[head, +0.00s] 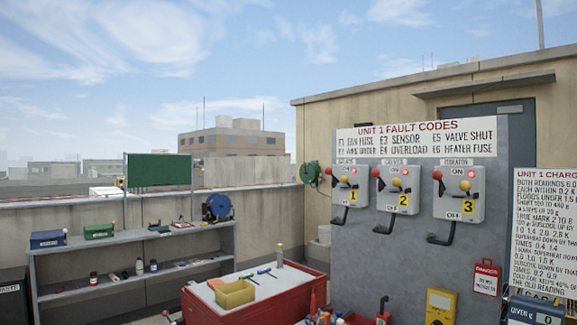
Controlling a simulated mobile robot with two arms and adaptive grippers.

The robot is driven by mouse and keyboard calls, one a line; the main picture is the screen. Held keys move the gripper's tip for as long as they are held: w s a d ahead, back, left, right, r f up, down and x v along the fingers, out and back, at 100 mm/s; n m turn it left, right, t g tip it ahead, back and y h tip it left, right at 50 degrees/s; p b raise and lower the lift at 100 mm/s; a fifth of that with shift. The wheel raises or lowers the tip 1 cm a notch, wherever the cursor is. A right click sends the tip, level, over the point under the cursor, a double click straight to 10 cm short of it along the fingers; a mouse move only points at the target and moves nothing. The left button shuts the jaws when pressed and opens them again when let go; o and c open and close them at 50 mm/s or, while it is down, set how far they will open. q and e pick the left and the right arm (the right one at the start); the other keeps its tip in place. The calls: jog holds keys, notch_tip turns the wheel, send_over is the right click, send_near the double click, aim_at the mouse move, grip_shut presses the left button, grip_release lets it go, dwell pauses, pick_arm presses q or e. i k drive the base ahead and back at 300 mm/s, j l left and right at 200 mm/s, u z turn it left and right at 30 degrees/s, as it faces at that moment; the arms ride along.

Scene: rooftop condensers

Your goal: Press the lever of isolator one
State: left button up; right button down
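Isolator one (341,194) is a light grey box marked with a yellow 1, mounted on a grey panel (385,255) at the right. It is the leftmost of three similar boxes. A black bent lever (339,219) hangs below it, pointing down and to the left. Red and yellow knobs and an ON label show on its front. Isolator two (398,191) and isolator three (459,196) stand to its right, each with its own black lever. Neither of my grippers is in view.
A red workbench (212,311) with a yellow bin (235,294) stands left of the panel. A grey shelf (135,243) with tools lines the parapet. A yellow meter (440,306), red tag (486,278) and fault code sign (417,140) are on the panel.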

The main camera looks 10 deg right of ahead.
aim_at(328, 171)
jog(key=i+j+u, duration=0.1)
jog(key=i, duration=0.6)
jog(key=i+j+u, duration=0.1)
jog(key=i, duration=0.6)
